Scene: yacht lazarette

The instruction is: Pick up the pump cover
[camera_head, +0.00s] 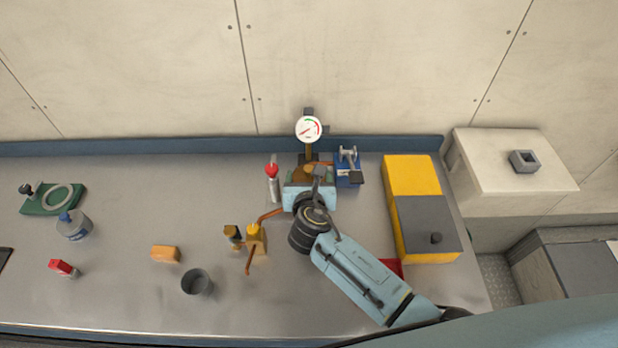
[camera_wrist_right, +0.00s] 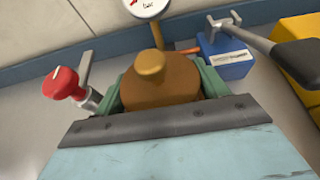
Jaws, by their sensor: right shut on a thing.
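The pump cover (camera_wrist_right: 160,90) looks like a bronze-brown rounded piece with a raised knob, seen in the right wrist view. My right gripper (camera_head: 312,172) is at the back of the bench below the gauge, shut on the cover with one green finger on each side. In the head view the brown cover (camera_head: 304,174) shows just past the light blue gripper body, partly hidden. Whether it rests on something or is lifted, I cannot tell. My left gripper is not in view.
A dial gauge (camera_head: 309,128) stands just behind the gripper. A red-topped cylinder (camera_head: 272,183) is close left, a blue box with a grey lever (camera_head: 348,171) close right. A yellow case (camera_head: 410,177) stands farther right. Brass pipe fittings (camera_head: 256,240) and a grey cup (camera_head: 197,282) lie front left.

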